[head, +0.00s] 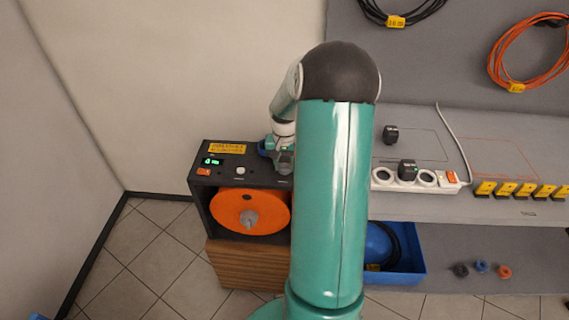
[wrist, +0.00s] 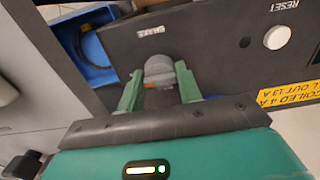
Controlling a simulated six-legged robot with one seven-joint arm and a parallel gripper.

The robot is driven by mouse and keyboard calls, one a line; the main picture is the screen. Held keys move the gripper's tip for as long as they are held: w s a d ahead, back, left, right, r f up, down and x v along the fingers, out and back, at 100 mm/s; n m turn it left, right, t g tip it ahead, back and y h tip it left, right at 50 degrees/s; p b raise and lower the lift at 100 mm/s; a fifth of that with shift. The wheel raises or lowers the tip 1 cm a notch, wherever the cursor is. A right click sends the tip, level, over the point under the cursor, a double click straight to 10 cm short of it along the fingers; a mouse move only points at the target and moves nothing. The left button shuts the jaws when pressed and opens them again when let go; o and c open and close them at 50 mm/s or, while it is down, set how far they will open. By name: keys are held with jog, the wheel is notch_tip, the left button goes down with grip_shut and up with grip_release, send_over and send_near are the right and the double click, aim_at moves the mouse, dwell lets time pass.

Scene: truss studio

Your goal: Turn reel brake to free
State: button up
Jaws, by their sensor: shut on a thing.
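The reel brake (wrist: 157,66) is a grey rounded knob beside a small brake label (wrist: 150,32) on the dark panel of the reel box (wrist: 215,60). In the wrist view, my gripper (wrist: 160,76) has its two green fingers on either side of the knob and is shut on it. A bit of orange shows at the knob's base. In the head view, my gripper (head: 283,158) is at the right end of the top of the reel box (head: 202,183), and I cannot make out the knob there. An orange reel (head: 235,212) sits inside the box.
The box top carries a white reset button (head: 241,170), a lit green display and an orange switch (head: 203,171). To the right, a grey bench (head: 510,208) holds a power strip (head: 392,183). A blue crate (head: 415,272) is under the bench.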

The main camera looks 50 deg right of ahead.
jog(key=n, duration=1.3)
jog(key=shift+r+n, duration=0.1)
jog(key=shift+n, duration=2.4)
jog(key=o, duration=1)
